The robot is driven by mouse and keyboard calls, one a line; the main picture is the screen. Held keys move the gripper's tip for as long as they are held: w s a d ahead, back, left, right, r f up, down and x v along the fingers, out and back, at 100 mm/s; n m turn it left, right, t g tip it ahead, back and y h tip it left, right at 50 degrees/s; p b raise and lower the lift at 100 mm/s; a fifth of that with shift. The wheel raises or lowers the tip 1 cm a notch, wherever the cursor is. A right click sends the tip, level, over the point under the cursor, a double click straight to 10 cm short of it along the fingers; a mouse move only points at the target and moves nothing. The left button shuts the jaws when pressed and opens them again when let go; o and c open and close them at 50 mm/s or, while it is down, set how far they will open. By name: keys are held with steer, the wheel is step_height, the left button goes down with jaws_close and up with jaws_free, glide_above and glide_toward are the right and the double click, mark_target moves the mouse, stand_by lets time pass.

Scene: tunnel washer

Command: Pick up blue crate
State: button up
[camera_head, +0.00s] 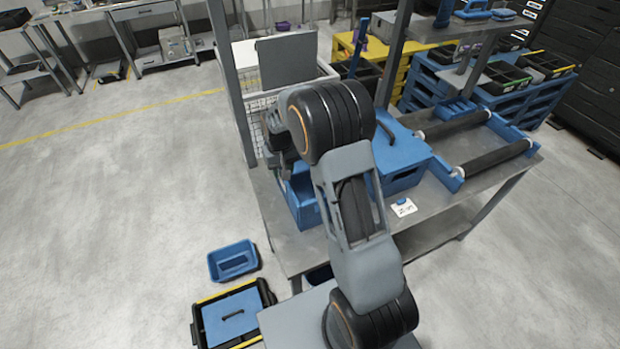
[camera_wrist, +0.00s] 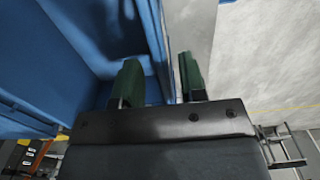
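A blue crate (camera_head: 305,213) stands on the metal table near its left edge, partly hidden behind my arm in the head view. Its blue wall and inside (camera_wrist: 50,60) fill the left of the wrist view. My gripper (camera_wrist: 160,82) is at the crate's rim, with one green finger on the inside and the other on the outside. The crate wall runs between the fingers, and a gap shows beside it, so the gripper looks open around the wall. In the head view my arm hides the fingertips.
A blue box (camera_head: 405,178) stands to the right on the table, beside a blue roller frame (camera_head: 485,145). A white wire basket (camera_head: 250,105) is behind. A blue tray (camera_head: 233,260) and a black-yellow case (camera_head: 232,315) lie on the floor. The floor at left is clear.

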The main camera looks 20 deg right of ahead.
steer(key=shift+w+f+p, duration=0.15)
steer(key=shift+f+p, duration=0.2)
steer(key=shift+f, duration=1.7)
steer(key=shift+c, duration=0.4)
jaws_close()
steer(key=shift+r, duration=0.1)
